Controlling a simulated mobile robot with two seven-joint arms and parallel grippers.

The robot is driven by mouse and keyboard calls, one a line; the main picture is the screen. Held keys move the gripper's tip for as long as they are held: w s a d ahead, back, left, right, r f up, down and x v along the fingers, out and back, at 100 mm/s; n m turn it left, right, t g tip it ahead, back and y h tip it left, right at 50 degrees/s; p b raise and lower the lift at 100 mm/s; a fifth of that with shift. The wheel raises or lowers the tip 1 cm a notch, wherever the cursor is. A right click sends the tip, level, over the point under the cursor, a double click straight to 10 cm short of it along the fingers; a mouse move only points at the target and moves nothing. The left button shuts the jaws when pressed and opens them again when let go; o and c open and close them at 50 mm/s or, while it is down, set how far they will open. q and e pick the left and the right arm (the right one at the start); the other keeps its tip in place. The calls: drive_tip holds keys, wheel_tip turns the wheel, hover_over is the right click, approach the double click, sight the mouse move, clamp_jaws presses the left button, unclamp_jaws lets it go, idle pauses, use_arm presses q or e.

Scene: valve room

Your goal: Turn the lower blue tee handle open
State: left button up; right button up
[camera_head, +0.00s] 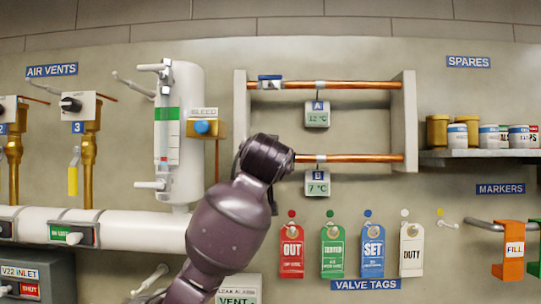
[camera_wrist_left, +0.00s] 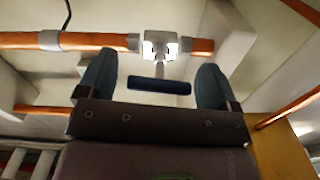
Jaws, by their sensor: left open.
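The lower copper pipe (camera_head: 350,158) runs between two grey brackets in the head view, with tag B (camera_head: 318,183) hanging from it. My left arm covers its left end, so the lower tee handle is hidden there. In the left wrist view a dark blue tee handle (camera_wrist_left: 160,86) sticks out from a white valve body (camera_wrist_left: 158,46) on a copper pipe (camera_wrist_left: 100,41). My left gripper (camera_wrist_left: 154,76) is open, with one finger on each side of the blue bar. Gaps show between the bar and both fingers. My right gripper is not in view.
The upper copper pipe (camera_head: 350,85) carries another blue handle (camera_head: 270,81) and tag A (camera_head: 317,114). Several valve tags hang below, including a red one (camera_head: 291,251).

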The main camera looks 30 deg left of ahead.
use_arm(q)
drive_tip(key=shift+w+a, duration=0.35)
drive_tip(key=shift+w, duration=0.2)
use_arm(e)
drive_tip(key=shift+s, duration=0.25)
use_arm(q)
drive_tip(key=shift+c, duration=0.3)
drive_tip(key=c, duration=0.9)
drive_tip(key=shift+o, duration=0.2)
drive_tip(key=shift+n+b, duration=0.55)
drive_tip(key=shift+n, duration=0.05)
drive_tip(key=o, duration=0.9)
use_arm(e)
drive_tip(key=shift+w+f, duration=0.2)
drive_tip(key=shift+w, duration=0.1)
